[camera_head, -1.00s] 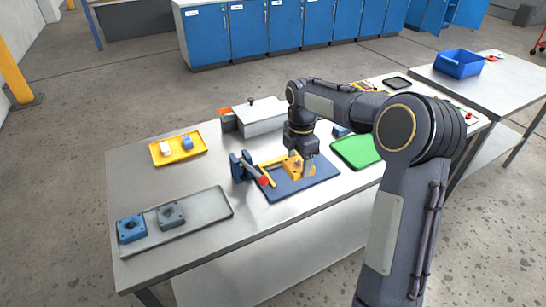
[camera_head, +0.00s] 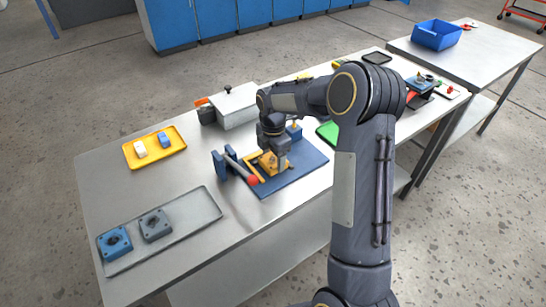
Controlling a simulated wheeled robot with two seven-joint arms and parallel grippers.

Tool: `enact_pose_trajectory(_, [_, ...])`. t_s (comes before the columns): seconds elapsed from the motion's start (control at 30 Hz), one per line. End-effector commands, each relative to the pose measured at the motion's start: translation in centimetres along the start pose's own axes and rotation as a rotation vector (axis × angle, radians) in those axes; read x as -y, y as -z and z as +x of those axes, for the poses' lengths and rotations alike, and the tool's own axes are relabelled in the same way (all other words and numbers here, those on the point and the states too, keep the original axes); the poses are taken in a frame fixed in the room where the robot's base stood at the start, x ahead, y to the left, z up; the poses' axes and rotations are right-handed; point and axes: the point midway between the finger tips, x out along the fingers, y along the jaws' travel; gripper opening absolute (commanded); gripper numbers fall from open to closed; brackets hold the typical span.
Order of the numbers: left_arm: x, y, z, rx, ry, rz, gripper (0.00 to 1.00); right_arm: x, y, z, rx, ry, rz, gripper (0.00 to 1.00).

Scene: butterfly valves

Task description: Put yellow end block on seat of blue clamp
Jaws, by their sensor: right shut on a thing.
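The yellow end block (camera_head: 269,163) is in my right gripper (camera_head: 279,163), low over the blue mat. My right gripper is shut on it. The arm and fingers hide part of the block, and I cannot tell whether it touches what is below. The blue clamp (camera_head: 220,166) stands at the left edge of the mat. Its grey lever reaches to the lower right and ends in a red knob (camera_head: 253,181). A yellow angled bar (camera_head: 256,172) lies on the mat between the clamp and the block. The clamp's seat is not clear. My left gripper is not in view.
The blue mat (camera_head: 305,168) lies mid-table. A grey tray (camera_head: 190,213) at the front left holds a blue and a grey block. A yellow tray (camera_head: 174,141) holds two small pieces. A grey box (camera_head: 238,106) stands behind. A green mat (camera_head: 327,132) is mostly hidden.

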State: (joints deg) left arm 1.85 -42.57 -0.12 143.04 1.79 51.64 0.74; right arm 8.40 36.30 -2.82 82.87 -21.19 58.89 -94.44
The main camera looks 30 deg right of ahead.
Motion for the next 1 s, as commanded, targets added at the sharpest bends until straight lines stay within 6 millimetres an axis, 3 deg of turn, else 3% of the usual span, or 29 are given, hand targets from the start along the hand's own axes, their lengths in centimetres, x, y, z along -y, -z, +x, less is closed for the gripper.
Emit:
enact_pose_trajectory(0.47, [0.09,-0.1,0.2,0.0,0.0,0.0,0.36,-0.03,-0.02,1.11,0.0,-0.002,0.001,0.29])
enact_pose_trajectory(0.5, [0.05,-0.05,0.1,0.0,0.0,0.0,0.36,0.0,-0.02,1.02,0.0,-0.001,0.001,0.69])
enact_pose_trajectory(0.63, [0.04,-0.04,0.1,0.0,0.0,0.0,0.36,0.0,-0.02,1.01,0.0,-0.001,0.001,0.85])
enact_pose_trajectory(1.0, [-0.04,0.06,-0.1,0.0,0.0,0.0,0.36,-0.04,-0.01,0.34,0.0,-0.002,0.001,0.85])
